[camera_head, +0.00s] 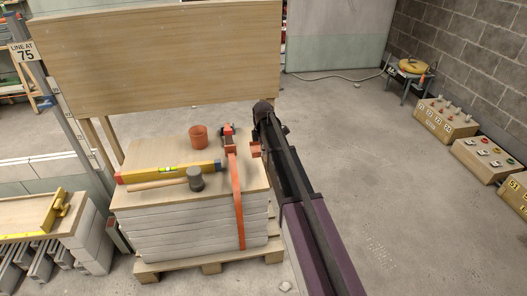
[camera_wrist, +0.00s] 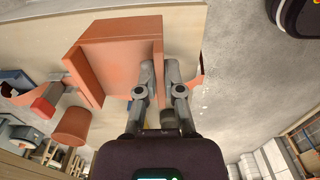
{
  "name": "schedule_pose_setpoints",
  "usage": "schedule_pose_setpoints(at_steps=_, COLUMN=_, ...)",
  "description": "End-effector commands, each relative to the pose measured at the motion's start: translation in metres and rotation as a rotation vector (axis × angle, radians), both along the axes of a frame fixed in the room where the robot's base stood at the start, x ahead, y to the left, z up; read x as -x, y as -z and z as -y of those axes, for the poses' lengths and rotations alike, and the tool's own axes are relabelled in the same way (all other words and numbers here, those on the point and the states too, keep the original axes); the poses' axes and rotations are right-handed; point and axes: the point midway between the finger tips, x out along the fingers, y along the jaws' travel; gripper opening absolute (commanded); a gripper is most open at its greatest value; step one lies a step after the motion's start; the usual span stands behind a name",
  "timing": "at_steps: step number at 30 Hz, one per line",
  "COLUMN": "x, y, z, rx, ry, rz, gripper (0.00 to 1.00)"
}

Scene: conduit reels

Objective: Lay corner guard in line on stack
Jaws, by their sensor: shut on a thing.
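In the head view the guard (camera_head: 255,149) shows small beside my gripper (camera_head: 262,138), at the right edge of the stack's top. The stack (camera_head: 185,232) is several pale slabs under a wooden top board (camera_head: 150,152), on a pallet. An orange strap (camera_head: 238,205) crosses the top and hangs down the front, left of the guard. I cannot tell whether the guard touches the board.
On the board are a terracotta pot (camera_head: 198,137), a yellow-and-blue level (camera_head: 165,171), a mallet (camera_head: 195,179) and a ratchet (camera_head: 228,130). A large wooden panel (camera_head: 160,55) stands behind. Open floor lies to the right, with boxes (camera_head: 446,119) by the wall.

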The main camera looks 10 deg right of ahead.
Motion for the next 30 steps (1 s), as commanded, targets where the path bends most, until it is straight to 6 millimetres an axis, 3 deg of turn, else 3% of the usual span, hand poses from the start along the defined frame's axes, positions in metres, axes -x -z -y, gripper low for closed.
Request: schedule_pose_setpoints(at_steps=30, x=0.0, y=0.076, z=-0.001, rx=0.0, ry=-0.001, rz=0.0, gripper=0.0)
